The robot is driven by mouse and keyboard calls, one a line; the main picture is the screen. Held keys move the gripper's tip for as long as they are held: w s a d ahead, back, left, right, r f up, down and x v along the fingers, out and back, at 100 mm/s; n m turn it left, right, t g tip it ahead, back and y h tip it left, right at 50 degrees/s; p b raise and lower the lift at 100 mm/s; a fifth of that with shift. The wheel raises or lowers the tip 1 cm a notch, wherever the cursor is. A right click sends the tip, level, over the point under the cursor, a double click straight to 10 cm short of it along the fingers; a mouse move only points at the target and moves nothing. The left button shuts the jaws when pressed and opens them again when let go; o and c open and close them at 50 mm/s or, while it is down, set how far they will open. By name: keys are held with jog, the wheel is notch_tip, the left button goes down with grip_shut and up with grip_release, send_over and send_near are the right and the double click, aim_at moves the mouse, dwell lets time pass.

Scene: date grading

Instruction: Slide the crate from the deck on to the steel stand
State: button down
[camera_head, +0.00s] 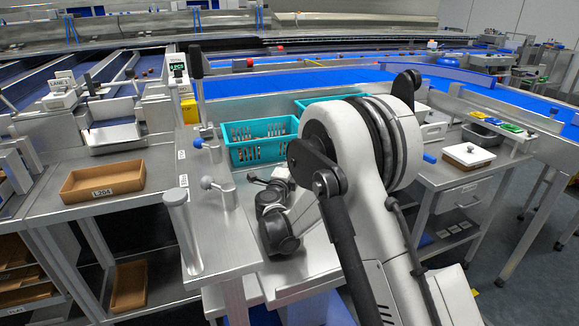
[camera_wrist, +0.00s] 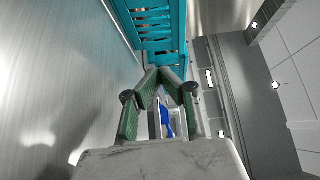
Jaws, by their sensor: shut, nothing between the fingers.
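A teal slotted crate (camera_head: 258,152) sits behind a steel surface in the head view, left of my arm. Its slotted side fills the top middle of the wrist view (camera_wrist: 153,30). My gripper (camera_wrist: 164,74) is shut and empty, its green-padded fingertips together just short of the crate's side; I cannot tell whether they touch it. In the head view my arm hides part of the area around the crate. A steel top (camera_head: 222,235) with lever knobs stands front left of the crate. I cannot tell for sure which surface is the deck and which the stand.
A second teal crate (camera_head: 315,101) is partly hidden behind my arm. A blue-knobbed lever (camera_head: 199,143) and a grey-knobbed lever (camera_head: 208,182) rise near the crate's left. A brown tray (camera_head: 103,194) lies on the left bench. A blue belt (camera_head: 260,83) runs behind.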

aim_at(284, 148)
jog(key=b+x, duration=0.1)
jog(key=x, duration=0.5)
jog(key=shift+w+d+f, duration=0.1)
jog(key=shift+w, duration=0.2)
jog(key=shift+w+a+b, duration=0.25)
jog(key=shift+w+a, duration=0.05)
jog(key=shift+w, duration=0.25)
jog(key=shift+w+a+b, duration=0.25)
jog(key=shift+w+a, duration=0.1)
jog(key=shift+w, duration=0.15)
jog(key=shift+w+a, duration=0.45)
jog(key=shift+w, duration=0.25)
jog(key=shift+w, duration=0.1)
jog(key=shift+w+a, duration=0.55)
jog(key=shift+w, duration=0.3)
jog(key=shift+w+a, duration=0.6)
jog(key=shift+w, duration=0.2)
